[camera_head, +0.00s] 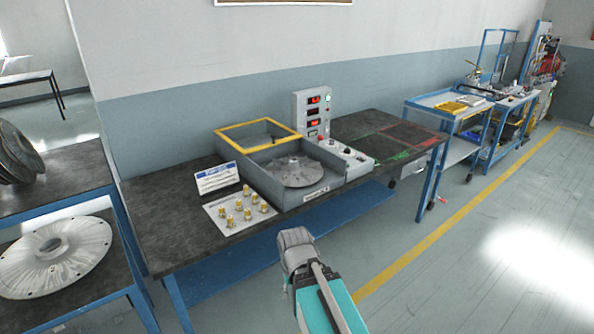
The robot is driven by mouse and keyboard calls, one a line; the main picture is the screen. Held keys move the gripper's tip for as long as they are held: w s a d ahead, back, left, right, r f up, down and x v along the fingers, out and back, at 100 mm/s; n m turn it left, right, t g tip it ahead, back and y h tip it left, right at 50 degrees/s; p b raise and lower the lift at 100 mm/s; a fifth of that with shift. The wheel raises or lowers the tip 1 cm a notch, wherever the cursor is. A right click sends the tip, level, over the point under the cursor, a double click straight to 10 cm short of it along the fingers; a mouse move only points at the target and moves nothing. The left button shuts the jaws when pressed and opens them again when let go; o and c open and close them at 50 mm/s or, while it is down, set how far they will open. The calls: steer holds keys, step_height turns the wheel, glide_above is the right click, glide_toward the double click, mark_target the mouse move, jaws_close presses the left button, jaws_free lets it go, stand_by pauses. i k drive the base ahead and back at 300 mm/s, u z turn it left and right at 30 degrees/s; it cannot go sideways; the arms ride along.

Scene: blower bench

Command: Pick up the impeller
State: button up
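A round grey metal impeller disc (294,171) with a raised hub lies flat in the open grey housing of the bench machine. A larger pale disc (54,256) with a centre hole lies on the lower left stand, and dark round discs (17,158) stand at the left edge. My arm reaches up from the bottom centre, its grey end (296,239) in front of the bench's front edge, apart from the impeller. The fingertips cannot be made out, so I cannot tell whether my gripper is open or shut.
A yellow-rimmed lid (257,134) stands open behind the impeller. A control box (312,112) is behind it. Several brass fittings (248,199) stand on a white sheet, with a card (216,178) behind. The dark bench (160,222) has bare room at left. Blue carts stand at right.

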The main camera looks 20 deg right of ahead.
mark_target(304, 172)
steer(key=u, duration=0.1)
steer(key=i, duration=1)
steer(key=z, duration=0.05)
